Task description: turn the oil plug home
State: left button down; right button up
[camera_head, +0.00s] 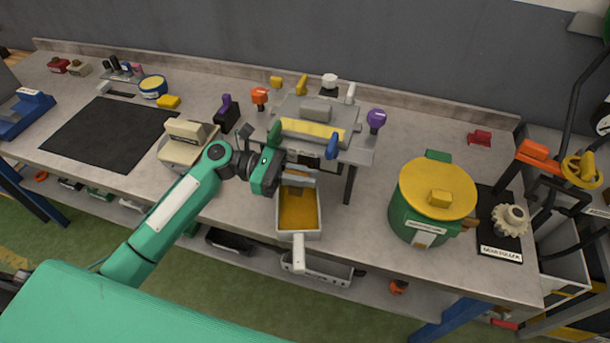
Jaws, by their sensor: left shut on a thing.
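A grey gear housing (318,110) stands on raised legs at the middle of the bench, with a yellow strip and coloured knobs or levers around its top. My left gripper (298,172) is at the housing's lower front edge, its jaws pointing right. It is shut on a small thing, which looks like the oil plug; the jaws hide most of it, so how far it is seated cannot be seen. Just below the jaws is a pale drain pan (284,221) with amber oil in it and a handle towards me. My right gripper is not in view.
A green pot with a yellow lid (437,188) stands to the right, beside a black mat with a pale gear (510,220). A beige device (186,145) and a dark mat (110,133) lie to the left. Bare bench shows between housing and pot.

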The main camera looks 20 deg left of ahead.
pick_arm(q)
jog(key=shift+g, duration=0.4)
jog(key=c, duration=1.4)
grip_release()
jog(key=shift+c, duration=0.2)
jog(key=a+b, duration=0.4)
jog(key=a, duration=0.9)
jog(key=shift+a, duration=0.4)
jog(key=shift+f, duration=0.1)
